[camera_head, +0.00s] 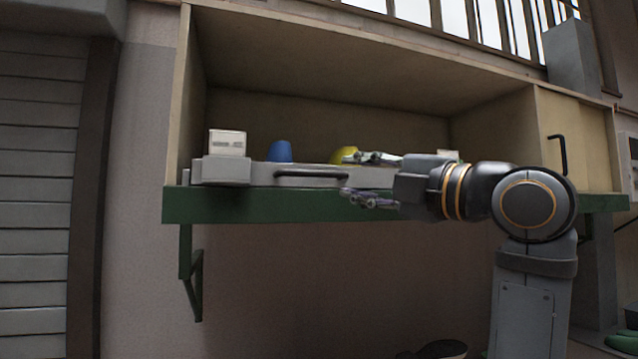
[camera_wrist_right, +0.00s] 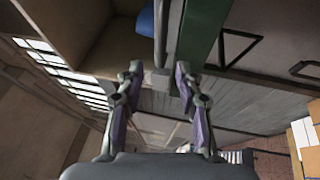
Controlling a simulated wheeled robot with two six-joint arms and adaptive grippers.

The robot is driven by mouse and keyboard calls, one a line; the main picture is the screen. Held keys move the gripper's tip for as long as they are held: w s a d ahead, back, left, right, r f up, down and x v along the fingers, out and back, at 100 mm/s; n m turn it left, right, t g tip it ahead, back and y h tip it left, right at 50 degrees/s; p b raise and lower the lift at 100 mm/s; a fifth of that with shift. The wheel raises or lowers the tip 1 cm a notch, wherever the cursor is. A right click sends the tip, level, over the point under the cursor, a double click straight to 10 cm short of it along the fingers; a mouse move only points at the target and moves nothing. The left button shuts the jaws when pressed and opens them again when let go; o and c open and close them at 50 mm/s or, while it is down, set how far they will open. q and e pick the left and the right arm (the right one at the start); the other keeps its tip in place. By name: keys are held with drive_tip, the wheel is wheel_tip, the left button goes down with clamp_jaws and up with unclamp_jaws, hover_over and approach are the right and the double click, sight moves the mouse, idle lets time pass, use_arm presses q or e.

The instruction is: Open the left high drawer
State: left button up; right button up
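A long, low grey drawer-like unit (camera_head: 262,174) lies along the front of the wooden cabinet's open bay, with a dark bar handle (camera_head: 310,174) on its front. I cannot tell whether it is a drawer or how far out it is. My right gripper (camera_head: 350,175) comes in from the right, fingers spread one above the other, at the handle's right end. In the right wrist view my right gripper (camera_wrist_right: 158,68) is open, and the unit's grey edge (camera_wrist_right: 165,35) runs down toward the gap between the fingertips. Contact is not clear. My left gripper is out of view.
A white box (camera_head: 227,143), a blue cup-like thing (camera_head: 280,151) and a yellow round thing (camera_head: 344,155) stand on or behind the grey unit. A green shelf edge (camera_head: 240,206) runs below. A wooden panel (camera_head: 585,140) with a dark handle (camera_head: 559,150) is at right.

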sight(318, 175)
drive_tip(key=p+x, duration=0.5)
drive_tip(key=x, duration=0.5)
drive_tip(key=shift+w, duration=0.25)
drive_tip(key=shift+w+a+f, duration=0.1)
drive_tip(key=shift+w+a, duration=0.05)
drive_tip(key=shift+w, duration=0.1)
clamp_jaws()
